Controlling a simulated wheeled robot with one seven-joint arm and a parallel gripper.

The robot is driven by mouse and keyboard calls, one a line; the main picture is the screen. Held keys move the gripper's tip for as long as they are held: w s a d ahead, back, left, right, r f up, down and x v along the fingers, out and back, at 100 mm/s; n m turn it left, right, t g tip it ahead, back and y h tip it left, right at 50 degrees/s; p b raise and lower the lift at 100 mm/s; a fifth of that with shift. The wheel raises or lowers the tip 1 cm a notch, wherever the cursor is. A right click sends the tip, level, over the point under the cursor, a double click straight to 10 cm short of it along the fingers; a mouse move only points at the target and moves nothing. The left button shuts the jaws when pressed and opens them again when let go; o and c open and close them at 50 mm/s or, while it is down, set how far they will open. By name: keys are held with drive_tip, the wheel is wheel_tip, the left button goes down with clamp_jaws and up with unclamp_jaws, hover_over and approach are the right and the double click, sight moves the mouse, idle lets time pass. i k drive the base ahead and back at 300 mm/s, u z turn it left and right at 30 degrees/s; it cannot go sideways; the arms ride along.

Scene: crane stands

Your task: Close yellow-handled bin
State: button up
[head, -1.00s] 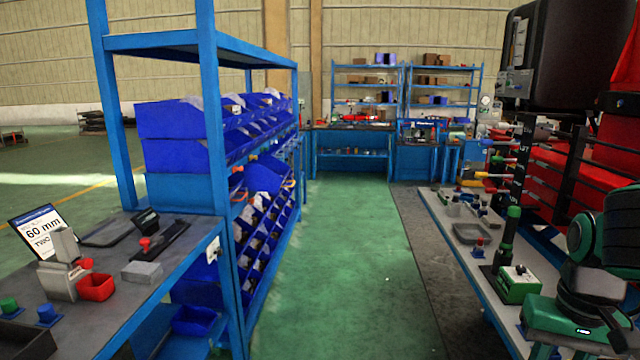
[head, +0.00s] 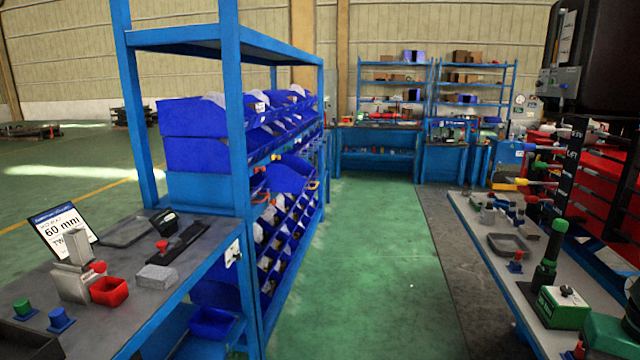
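A blue shelf rack (head: 234,120) stands left of centre, with rows of blue bins. A small yellow handle (head: 276,158) shows on the rack's aisle side, below the upper bins. Orange handles (head: 312,184) show near it, around a larger blue bin face (head: 290,175) that looks pulled out or tilted. I cannot tell from this angle which bin body belongs to the yellow handle or how far out it is. My gripper is not in view.
A grey workbench (head: 130,325) with a red tray (head: 109,291) is at the near left. A bench with tools (head: 520,262) lines the right side. The green floor aisle (head: 375,260) between them is clear, reaching blue shelves (head: 435,75) at the back.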

sight(290, 174)
drive_tip(key=u, duration=0.05)
drive_tip(key=i, duration=2.8)
drive_tip(key=z, duration=1.2)
drive_tip(key=k, duration=0.5)
drive_tip(key=u, duration=0.15)
